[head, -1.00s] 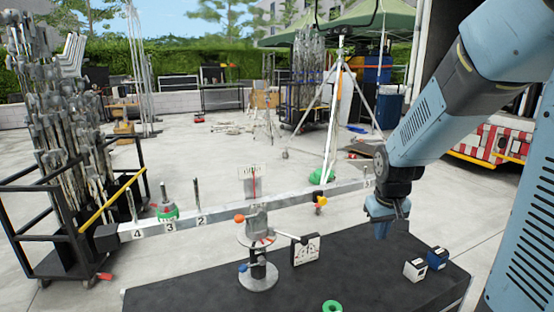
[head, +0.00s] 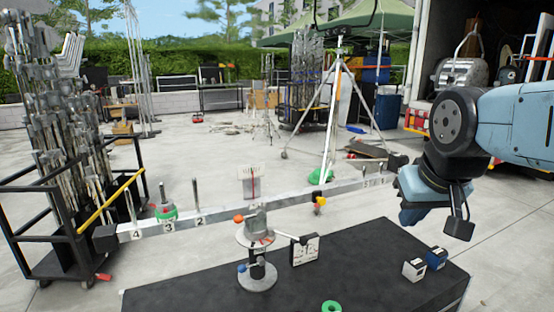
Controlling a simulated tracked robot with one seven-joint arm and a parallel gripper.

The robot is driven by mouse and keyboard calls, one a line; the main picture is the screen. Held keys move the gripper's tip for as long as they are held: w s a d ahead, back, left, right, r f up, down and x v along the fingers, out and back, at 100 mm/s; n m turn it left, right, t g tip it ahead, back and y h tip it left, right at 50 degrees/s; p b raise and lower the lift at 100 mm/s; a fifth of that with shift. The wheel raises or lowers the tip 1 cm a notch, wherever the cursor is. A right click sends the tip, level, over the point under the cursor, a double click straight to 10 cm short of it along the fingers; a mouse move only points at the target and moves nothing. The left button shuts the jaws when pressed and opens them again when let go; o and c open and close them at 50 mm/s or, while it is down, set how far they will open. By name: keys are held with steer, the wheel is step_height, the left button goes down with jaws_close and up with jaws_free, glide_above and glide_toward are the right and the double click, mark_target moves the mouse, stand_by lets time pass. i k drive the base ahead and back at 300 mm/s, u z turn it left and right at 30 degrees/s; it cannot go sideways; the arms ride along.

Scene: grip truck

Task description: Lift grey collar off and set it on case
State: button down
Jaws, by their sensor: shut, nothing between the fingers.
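A metal beam (head: 260,207) lies across a stand (head: 257,262) on the black case (head: 190,294). Its left arm has upright pegs by the labels 4, 3 and 2. Another green ring (head: 332,307) lies on the case at the bottom edge. My gripper (head: 460,229) is shut and empty, right of the beam's right end and above the case's right side, well apart from peg 3.
A white block (head: 414,269) and a blue block (head: 437,258) sit on the case's right part. A white-faced box (head: 305,249) stands beside the stand. A cart of metal stands (head: 70,200) is at left. The case's front left is clear.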

mark_target(167, 207)
steer(key=u, duration=2.25)
steer(key=k, duration=0.1)
steer(key=z, duration=0.8)
